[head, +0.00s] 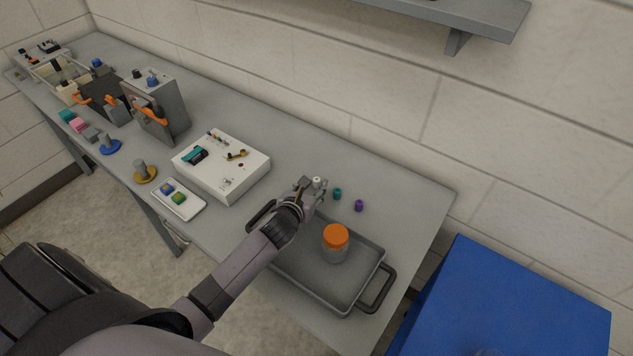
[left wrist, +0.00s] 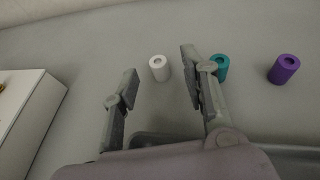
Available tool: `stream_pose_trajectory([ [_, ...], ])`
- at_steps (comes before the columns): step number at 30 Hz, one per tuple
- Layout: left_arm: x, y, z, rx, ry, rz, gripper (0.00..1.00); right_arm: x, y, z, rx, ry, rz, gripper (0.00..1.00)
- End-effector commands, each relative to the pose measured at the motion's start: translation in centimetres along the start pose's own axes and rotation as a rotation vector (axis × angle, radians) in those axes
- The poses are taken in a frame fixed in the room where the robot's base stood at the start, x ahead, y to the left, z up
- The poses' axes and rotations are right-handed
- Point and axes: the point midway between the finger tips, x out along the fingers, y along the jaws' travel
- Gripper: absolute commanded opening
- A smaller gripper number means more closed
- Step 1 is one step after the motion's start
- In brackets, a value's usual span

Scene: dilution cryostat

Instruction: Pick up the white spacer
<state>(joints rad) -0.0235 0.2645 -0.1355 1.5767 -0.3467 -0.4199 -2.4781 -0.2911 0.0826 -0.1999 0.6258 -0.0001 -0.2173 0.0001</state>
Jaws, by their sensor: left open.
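The white spacer (left wrist: 159,69) is a small upright cylinder with a hole in its top, standing on the grey bench. It also shows in the head view (head: 317,183), right by my left gripper's fingertips. My left gripper (left wrist: 157,82) is open and empty. My left gripper in the head view (head: 312,188) reaches over the back edge of the tray. My right gripper is in neither view.
A teal spacer (head: 337,194) and a purple spacer (head: 359,205) stand to the right of the white one. A grey tray (head: 300,268) holding an orange-lidded jar (head: 335,237) lies in front. A white box (head: 222,166) stands to the left. The bench behind is clear.

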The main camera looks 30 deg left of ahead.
Motion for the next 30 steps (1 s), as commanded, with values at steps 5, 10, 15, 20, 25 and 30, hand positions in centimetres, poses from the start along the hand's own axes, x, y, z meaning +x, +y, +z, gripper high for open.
stream_pose_trajectory([
  [5, 2.5, 0.3, 0.0, -0.002, -0.001, 0.001, 0.41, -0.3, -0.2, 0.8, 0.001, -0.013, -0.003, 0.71],
  [10, 3.4, 0.2, -0.1, -0.001, -0.001, 0.000, 0.41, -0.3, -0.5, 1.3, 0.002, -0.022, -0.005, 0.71],
  [15, 3.4, 0.2, -0.1, 0.000, -0.001, 0.000, 0.41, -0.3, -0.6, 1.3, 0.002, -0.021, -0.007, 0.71],
  [20, 3.4, 0.3, -0.1, 0.000, -0.001, 0.000, 0.33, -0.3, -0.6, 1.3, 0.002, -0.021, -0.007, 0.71],
  [25, 3.4, 0.3, -0.1, 0.000, 0.000, 0.000, 0.22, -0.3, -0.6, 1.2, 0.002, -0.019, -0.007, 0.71],
  [30, 3.4, 0.3, -0.1, 0.000, 0.000, 0.000, 0.10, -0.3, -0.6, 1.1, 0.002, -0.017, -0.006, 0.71],
])
